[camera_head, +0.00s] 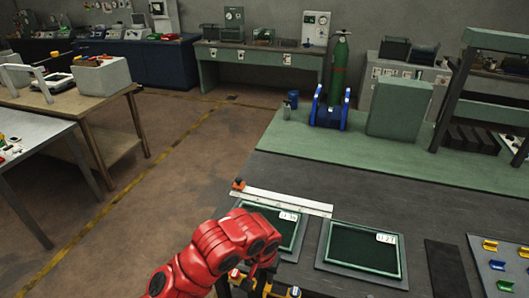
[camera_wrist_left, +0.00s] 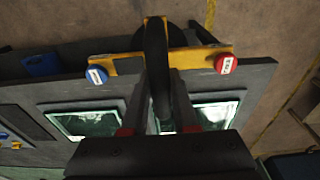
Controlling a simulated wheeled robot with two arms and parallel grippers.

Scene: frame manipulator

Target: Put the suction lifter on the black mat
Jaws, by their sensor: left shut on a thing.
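The suction lifter, a yellow bar (camera_wrist_left: 205,57) with a blue cap at one end, a red cap at the other and a black arched handle, hangs in my left gripper (camera_wrist_left: 157,88). The fingers are shut on the handle. In the head view my red left arm ends in the gripper (camera_head: 257,284) at the bottom, in front of the left framed panel; the lifter (camera_head: 293,292) is mostly hidden or cut off there. The black mat (camera_head: 447,272) appears to be the dark strip on the bench right of the panels. My right gripper is out of view.
Two green-framed panels, the left one (camera_head: 288,222) and the right one (camera_head: 365,252), lie on the dark bench. A pale ruler (camera_head: 280,202) lies behind the left panel. A light tray (camera_head: 490,250) with coloured clips is at right. A green cylinder (camera_head: 338,70) stands behind.

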